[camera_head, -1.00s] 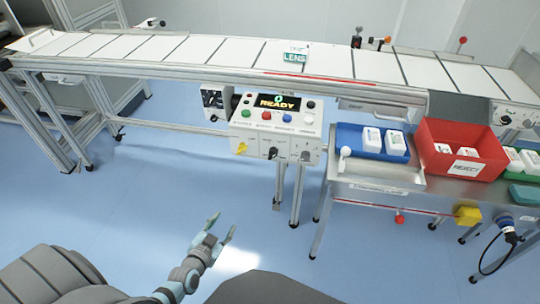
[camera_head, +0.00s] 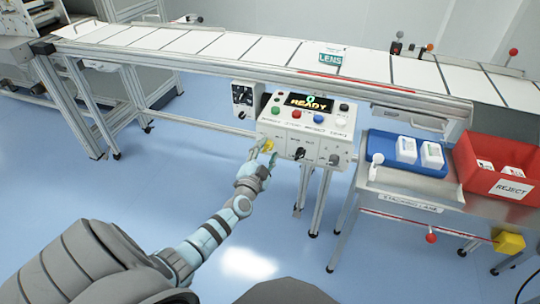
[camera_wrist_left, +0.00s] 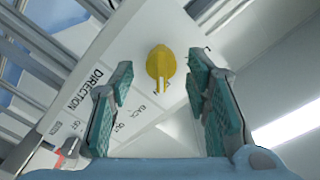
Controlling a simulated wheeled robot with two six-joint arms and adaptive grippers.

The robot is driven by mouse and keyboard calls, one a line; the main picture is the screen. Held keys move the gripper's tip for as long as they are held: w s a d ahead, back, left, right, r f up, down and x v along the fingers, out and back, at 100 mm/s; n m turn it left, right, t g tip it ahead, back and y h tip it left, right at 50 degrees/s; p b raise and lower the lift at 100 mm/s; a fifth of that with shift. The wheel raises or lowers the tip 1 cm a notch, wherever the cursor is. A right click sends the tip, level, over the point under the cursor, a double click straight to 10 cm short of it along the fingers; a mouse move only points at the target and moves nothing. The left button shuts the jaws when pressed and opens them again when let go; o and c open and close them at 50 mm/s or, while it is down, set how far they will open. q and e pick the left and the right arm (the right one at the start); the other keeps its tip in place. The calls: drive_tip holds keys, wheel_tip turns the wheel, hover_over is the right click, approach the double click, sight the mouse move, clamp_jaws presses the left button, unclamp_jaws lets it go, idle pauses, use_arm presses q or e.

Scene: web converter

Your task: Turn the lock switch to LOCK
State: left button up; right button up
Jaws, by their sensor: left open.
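The control panel (camera_head: 304,127) hangs at the front of the conveyor, with a display reading READY. A yellow knob (camera_head: 268,146) is on its lower front at the left; a black knob (camera_head: 299,153) and a dark knob (camera_head: 334,159) are further right. No label reading LOCK is legible. My left gripper (camera_head: 266,160) is open at the yellow knob. In the left wrist view the yellow knob (camera_wrist_left: 161,63) shows between and beyond the open fingers (camera_wrist_left: 160,88), with lettering DIRECTION beside it. I cannot tell whether the fingers touch it. My right gripper is not in view.
A dark dial box (camera_head: 244,99) is left of the panel. The conveyor (camera_head: 240,50) runs behind. At the right a steel table (camera_head: 395,185) holds a blue tray (camera_head: 377,143) and a red REJECT bin (camera_head: 505,150). The floor before the panel is clear.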

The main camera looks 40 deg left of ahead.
use_arm(q)
drive_tip(key=shift+x, duration=0.95)
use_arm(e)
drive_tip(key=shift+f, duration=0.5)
